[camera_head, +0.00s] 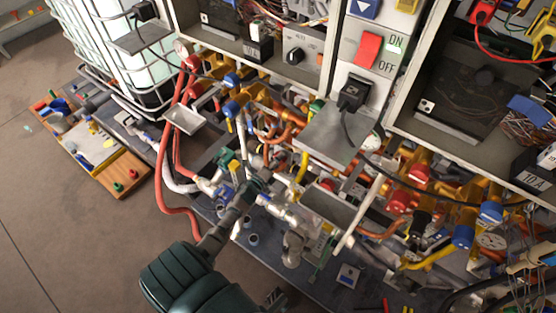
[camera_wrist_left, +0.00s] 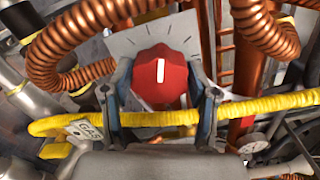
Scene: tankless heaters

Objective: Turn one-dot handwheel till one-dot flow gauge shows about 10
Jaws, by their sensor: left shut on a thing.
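In the left wrist view a red handwheel (camera_wrist_left: 160,76) with a white line pointing straight up sits in front of a grey plate (camera_wrist_left: 185,30) with tick marks. My left gripper (camera_wrist_left: 160,92) is shut on it, one finger on each side. No dot mark can be made out on the wheel. In the head view my left gripper (camera_head: 258,182) reaches into the pipework, and its fingertips and the wheel are hard to see there. Neither can be read. My right gripper is not in view.
A yellow pipe (camera_wrist_left: 255,107) crosses just below the wheel, with a small tag (camera_wrist_left: 85,130) on it. Copper coils (camera_wrist_left: 75,40) are close by. In the head view a grey shelf (camera_head: 328,137) and red hoses (camera_head: 163,180) crowd around; open floor (camera_head: 70,245) is at left.

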